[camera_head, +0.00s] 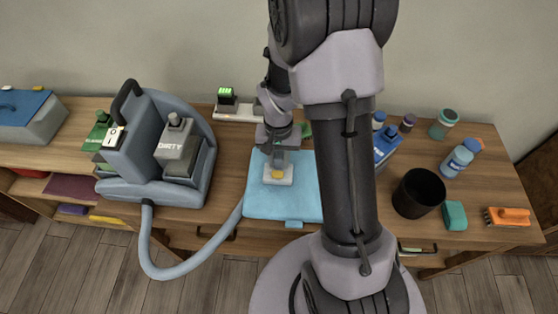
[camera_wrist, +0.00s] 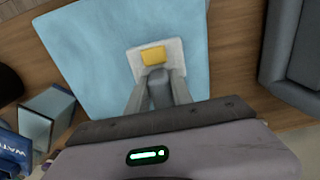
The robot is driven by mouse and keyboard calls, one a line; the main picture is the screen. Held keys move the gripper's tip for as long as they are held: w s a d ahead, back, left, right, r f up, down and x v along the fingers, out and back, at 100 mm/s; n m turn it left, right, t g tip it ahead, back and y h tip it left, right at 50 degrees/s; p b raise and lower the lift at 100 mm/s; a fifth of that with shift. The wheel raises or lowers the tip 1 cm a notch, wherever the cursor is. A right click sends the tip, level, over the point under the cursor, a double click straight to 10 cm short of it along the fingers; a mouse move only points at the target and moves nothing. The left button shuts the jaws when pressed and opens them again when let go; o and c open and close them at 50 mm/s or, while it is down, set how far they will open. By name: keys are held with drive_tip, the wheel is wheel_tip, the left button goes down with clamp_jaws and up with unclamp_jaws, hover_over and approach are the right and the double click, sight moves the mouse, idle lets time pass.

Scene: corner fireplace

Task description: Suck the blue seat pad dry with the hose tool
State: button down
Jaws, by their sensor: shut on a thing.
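The blue seat pad (camera_head: 257,201) lies flat on the wooden table in front of my arm. It fills much of the wrist view (camera_wrist: 80,45). My gripper (camera_head: 279,155) is over the pad, shut on the hose tool (camera_head: 279,174), which has a pale, wide head with a yellow patch. In the wrist view my two fingers (camera_wrist: 157,92) close around the tool, and its head (camera_wrist: 172,52) is over the pad. I cannot tell whether the head touches the pad. A grey-blue hose (camera_head: 185,272) runs from the machine (camera_head: 140,195) towards the pad's left edge.
The machine, with a tank marked DIRTY (camera_head: 177,146), stands left of the pad. Right of my arm are a black bin (camera_head: 418,192), a teal sponge (camera_head: 455,215), an orange brush (camera_head: 508,216) and several bottles and jars. The hose loops over the table's front edge.

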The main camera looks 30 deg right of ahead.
drive_tip(key=shift+s+r, duration=0.1)
drive_tip(key=shift+r, duration=0.25)
drive_tip(key=shift+r+p, duration=2.45)
drive_tip(key=shift+r, duration=0.6)
drive_tip(key=shift+a+f, duration=0.1)
